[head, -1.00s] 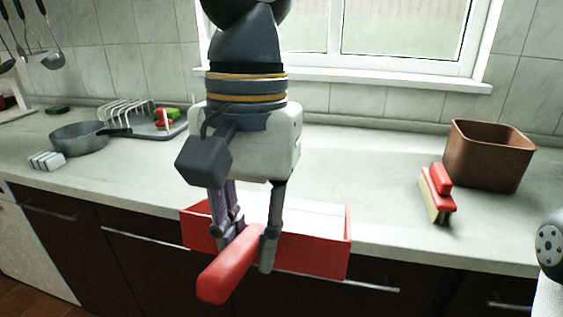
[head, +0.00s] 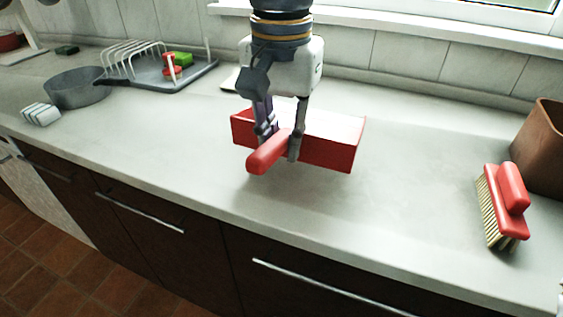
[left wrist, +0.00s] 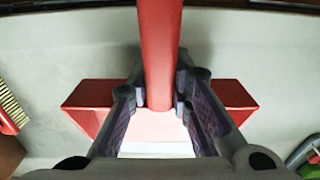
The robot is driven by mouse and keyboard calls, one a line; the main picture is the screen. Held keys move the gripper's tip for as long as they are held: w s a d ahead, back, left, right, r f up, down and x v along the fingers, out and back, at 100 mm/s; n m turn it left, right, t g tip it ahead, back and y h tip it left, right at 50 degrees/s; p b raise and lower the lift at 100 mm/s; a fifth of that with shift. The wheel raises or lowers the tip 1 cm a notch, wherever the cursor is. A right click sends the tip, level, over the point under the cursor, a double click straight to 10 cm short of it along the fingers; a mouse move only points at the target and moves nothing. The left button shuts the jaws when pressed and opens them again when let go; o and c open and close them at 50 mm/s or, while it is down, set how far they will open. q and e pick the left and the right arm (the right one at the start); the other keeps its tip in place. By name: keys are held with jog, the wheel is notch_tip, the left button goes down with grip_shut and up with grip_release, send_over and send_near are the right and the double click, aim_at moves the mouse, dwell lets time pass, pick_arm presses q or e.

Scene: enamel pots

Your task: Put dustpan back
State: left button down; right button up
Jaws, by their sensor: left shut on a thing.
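The red dustpan (head: 330,150) is over the grey counter in the middle of the head view, its pan toward the wall and its handle toward the counter's front edge. My left gripper (head: 278,146) is shut on the red handle (head: 265,155), coming down from above. In the left wrist view the handle (left wrist: 160,50) runs between the two fingers, with the red side walls of the pan (left wrist: 88,98) on both sides. I cannot tell whether the dustpan touches the counter. My right gripper is not in view.
A red brush (head: 507,205) and a brown bin (head: 543,150) stand at the right on the counter (head: 400,215). A grey pan (head: 78,90), a striped block (head: 41,115) and a dish rack (head: 165,72) are at the left.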

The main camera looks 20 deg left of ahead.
pick_arm(q)
jog(key=w+f, duration=0.1)
jog(key=w+a+f, duration=0.1)
jog(key=f, duration=0.1)
jog(key=w+a+f, duration=0.1)
jog(key=f, duration=0.1)
jog(key=shift+w+f, duration=0.15)
jog(key=shift+w, duration=0.15)
jog(key=shift+f, duration=1.55)
jog(key=shift+f, duration=0.15)
jog(key=c, duration=1.5)
grip_release()
jog(key=shift+o, duration=0.2)
notch_tip(320, 180, up, 12)
jog(key=shift+r, duration=0.15)
